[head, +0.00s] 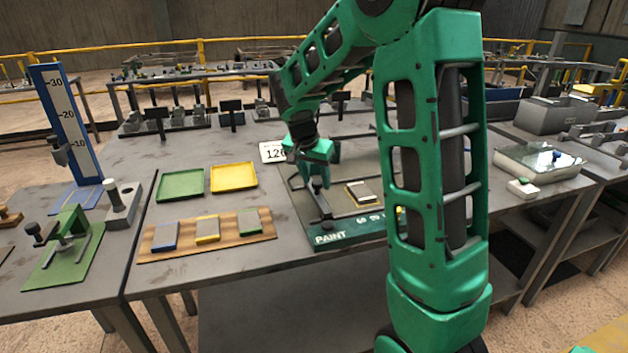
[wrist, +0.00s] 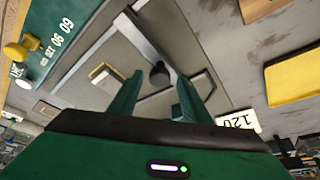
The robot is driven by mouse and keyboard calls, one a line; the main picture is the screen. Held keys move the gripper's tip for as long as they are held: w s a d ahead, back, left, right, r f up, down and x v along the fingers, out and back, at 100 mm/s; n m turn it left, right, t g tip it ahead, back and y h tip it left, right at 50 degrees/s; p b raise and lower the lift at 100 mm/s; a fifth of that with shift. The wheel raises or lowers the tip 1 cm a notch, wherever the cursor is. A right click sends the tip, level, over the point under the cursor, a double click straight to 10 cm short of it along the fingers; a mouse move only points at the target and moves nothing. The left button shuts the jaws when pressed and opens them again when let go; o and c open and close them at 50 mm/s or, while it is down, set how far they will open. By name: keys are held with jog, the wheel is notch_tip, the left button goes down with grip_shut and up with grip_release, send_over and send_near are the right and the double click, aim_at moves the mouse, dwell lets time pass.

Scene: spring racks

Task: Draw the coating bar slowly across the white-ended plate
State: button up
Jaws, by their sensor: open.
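The white-ended plate (head: 362,192) is a small grey plate with a pale end, lying on the dark green PAINT board (head: 345,236). It also shows in the wrist view (wrist: 105,79), left of my fingers. My gripper (head: 318,183) points down over the left part of the board, to the left of the plate. In the wrist view my gripper's fingers (wrist: 158,98) are apart, with a dark round knob (wrist: 160,74) showing between and beyond them. The knob seems to belong to the coating bar (wrist: 142,32), a grey strip. I cannot tell whether the fingers touch it.
A wooden rack (head: 148,254) with blue-, yellow- and green-ended plates lies left of the board. Green (head: 181,185) and yellow (head: 233,177) trays sit behind it. My arm hides the board's right side.

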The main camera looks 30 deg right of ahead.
dwell(0.3)
grip_shut()
